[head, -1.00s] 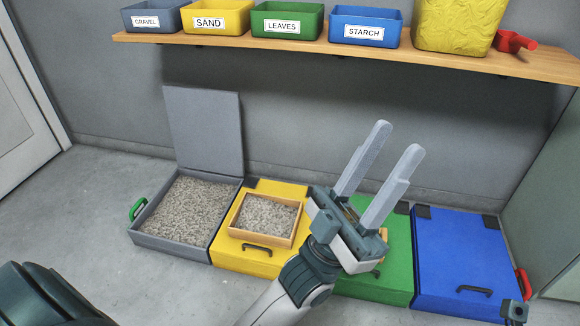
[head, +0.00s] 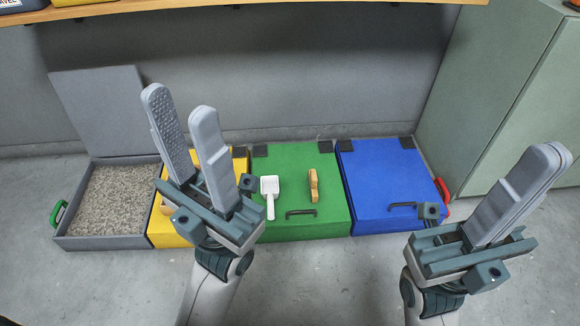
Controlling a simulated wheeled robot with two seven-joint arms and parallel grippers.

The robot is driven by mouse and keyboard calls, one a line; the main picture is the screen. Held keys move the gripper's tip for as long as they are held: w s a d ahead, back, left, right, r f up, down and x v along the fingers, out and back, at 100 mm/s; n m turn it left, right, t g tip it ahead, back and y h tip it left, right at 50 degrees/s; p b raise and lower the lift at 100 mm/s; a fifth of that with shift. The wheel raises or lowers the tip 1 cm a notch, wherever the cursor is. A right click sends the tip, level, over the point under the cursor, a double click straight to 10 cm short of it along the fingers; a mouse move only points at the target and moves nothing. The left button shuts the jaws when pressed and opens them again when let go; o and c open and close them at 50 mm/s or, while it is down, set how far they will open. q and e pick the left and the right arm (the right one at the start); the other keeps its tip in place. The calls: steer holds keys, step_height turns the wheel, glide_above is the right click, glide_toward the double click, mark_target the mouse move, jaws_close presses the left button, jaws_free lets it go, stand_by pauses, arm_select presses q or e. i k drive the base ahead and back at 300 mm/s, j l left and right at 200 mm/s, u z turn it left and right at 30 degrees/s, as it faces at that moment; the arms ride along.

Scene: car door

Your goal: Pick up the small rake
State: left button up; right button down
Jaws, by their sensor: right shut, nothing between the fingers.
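A small tan wooden object (head: 313,186) lies on the lid of the green box; it may be the small rake, but its shape is too small to be sure. A white scoop (head: 269,190) lies to its left on the same lid. My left gripper (head: 179,104) is open and empty, its fingers pointing up in front of the yellow box, left of the scoop. My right gripper (head: 548,158) is shut and empty at the right, in front of the green-grey cabinet. Neither gripper touches the tan object.
The open gravel box (head: 112,200) stands at the left, then the partly hidden yellow box (head: 170,233), the green box (head: 284,160) and the closed blue box (head: 385,180). A wooden shelf (head: 300,11) runs above. A cabinet (head: 500,95) stands right. Floor in front is clear.

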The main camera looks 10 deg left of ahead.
mark_target(313, 176)
steer(key=u, duration=1.15)
steer(key=z, duration=1)
steer(key=i+l+u, duration=0.3)
steer(key=i+l, duration=0.2)
steer(key=l, duration=0.15)
steer(key=i+l+u, duration=0.3)
steer(key=i+l, duration=0.15)
steer(key=l, duration=0.3)
steer(key=i+l+u, duration=0.15)
steer(key=l, duration=0.25)
